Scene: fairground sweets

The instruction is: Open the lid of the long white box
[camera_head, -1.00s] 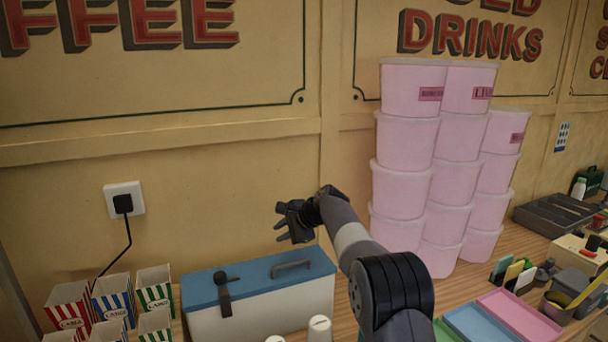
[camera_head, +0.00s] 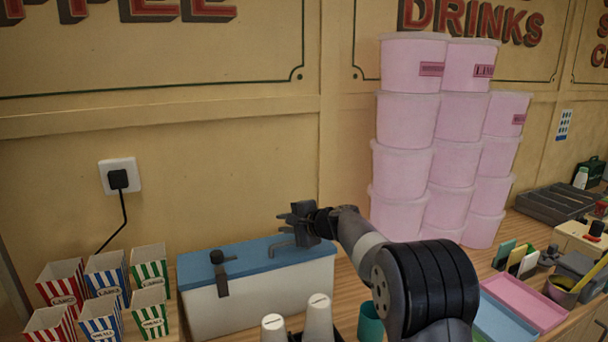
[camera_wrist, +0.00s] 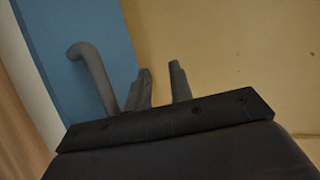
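The long white box (camera_head: 262,298) stands on the wooden counter against the wall. Its blue lid (camera_head: 250,255) lies shut on top. A grey bar handle (camera_head: 282,245) sits on the right part of the lid, partly hidden by my gripper, and a dark latch (camera_head: 220,272) hangs over the front on the left. My gripper (camera_head: 294,217) is just above the lid near the handle. In the wrist view, its two fingers (camera_wrist: 160,88) are apart with nothing between them, and the handle (camera_wrist: 95,75) is left of both fingers, over the blue lid (camera_wrist: 75,45).
Striped popcorn boxes (camera_head: 107,275) stand left of the white box. White cups (camera_head: 318,316) and a teal cup (camera_head: 370,322) are in front of it. Stacked pink tubs (camera_head: 402,165) rise on the right, behind my arm. The wall (camera_head: 220,180) is close behind the box.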

